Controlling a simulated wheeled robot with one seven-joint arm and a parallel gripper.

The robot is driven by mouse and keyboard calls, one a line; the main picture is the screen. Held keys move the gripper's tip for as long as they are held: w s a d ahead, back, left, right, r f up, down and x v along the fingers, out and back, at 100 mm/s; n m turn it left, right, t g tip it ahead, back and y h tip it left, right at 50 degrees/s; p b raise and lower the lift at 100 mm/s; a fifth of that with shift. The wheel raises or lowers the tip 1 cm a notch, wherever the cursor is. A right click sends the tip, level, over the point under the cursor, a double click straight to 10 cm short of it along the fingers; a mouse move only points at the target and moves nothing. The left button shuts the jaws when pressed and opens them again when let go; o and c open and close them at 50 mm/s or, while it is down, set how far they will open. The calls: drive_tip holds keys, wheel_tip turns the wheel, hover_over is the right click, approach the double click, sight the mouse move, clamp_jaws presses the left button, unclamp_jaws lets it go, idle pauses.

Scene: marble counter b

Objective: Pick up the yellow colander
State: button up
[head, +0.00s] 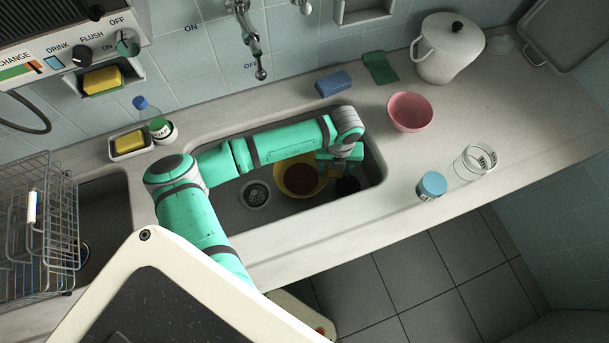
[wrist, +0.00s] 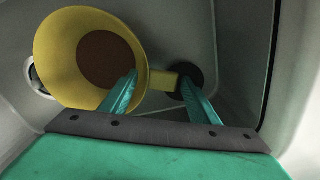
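The yellow colander (head: 285,176) sits in the sink basin, its round brown bottom facing up. My arm partly covers it in the head view. In the wrist view the yellow colander (wrist: 55,62) is at upper left, and its short handle (wrist: 163,80) points right. My gripper (wrist: 160,75) is open, one finger on each side of the handle in the picture. The left finger overlaps the bowl's edge; contact cannot be told. In the head view my gripper (head: 340,171) is in the basin, right of the colander.
The sink (head: 228,200) has walls close around my gripper, with a drain (head: 255,194) at left. A pink bowl (head: 410,111), a blue-lidded jar (head: 431,186) and a glass jar (head: 472,162) stand on the right counter. A dish rack (head: 40,225) stands at far left.

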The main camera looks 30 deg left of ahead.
drive_tip(key=c, duration=1)
drive_tip(key=shift+r, duration=0.15)
